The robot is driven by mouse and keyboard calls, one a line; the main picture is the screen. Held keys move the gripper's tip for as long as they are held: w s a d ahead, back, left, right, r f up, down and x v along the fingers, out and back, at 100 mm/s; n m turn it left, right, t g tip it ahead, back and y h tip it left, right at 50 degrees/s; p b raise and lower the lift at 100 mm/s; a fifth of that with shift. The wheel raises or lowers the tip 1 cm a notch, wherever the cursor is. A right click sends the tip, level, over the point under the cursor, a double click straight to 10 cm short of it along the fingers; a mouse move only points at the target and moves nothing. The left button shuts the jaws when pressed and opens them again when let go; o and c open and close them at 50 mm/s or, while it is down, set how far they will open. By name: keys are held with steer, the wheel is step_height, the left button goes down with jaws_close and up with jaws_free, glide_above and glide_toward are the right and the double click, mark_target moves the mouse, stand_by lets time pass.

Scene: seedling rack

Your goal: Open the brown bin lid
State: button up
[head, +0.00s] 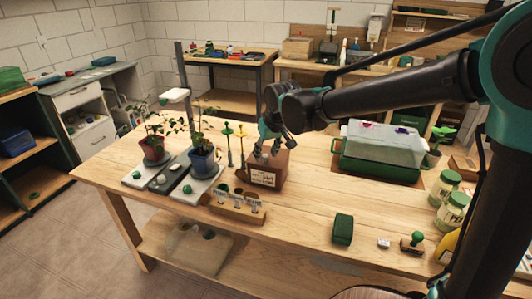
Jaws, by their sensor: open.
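The brown bin (283,172) is a small box with a white label on its front, standing near the middle of the wooden table. My gripper (265,155) is directly above the bin, fingers pointing down at its top. It is open, with nothing seen between its fingers. The gripper hides part of the bin's top, so I cannot tell the lid apart or whether the fingers touch it.
Two potted plants, in a red pot (153,150) and a blue pot (203,162), stand left. A wooden block (236,207) is in front of the bin. A clear-lidded green tray (377,165) stands right.

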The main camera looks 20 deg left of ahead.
steer(key=shift+f, duration=0.2)
jaws_close()
steer(key=shift+a, duration=0.1)
